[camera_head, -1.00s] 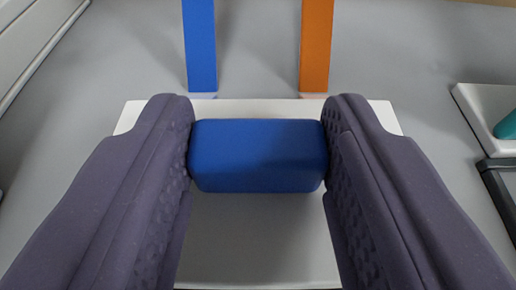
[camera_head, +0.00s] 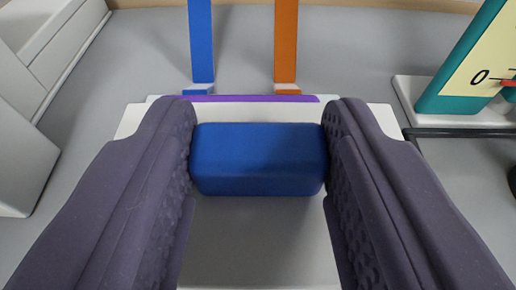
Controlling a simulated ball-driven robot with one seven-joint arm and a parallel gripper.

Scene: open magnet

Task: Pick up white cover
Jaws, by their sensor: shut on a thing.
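The white cover (camera_head: 260,112) is a flat pale plate below my gripper, with a dark blue block (camera_head: 259,158) as its handle. My gripper (camera_head: 259,157) is shut on this blue handle, one dark ridged finger on each side. The cover looks level and seems to be held above the surface. My fingers hide much of its left and right sides.
Behind the cover stand a blue upright (camera_head: 201,42) and an orange upright (camera_head: 286,42), with a purple strip (camera_head: 250,98) at their feet. A teal device with a yellow dial (camera_head: 485,65) stands on a white base at right. Pale box-like shapes (camera_head: 40,90) are at left.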

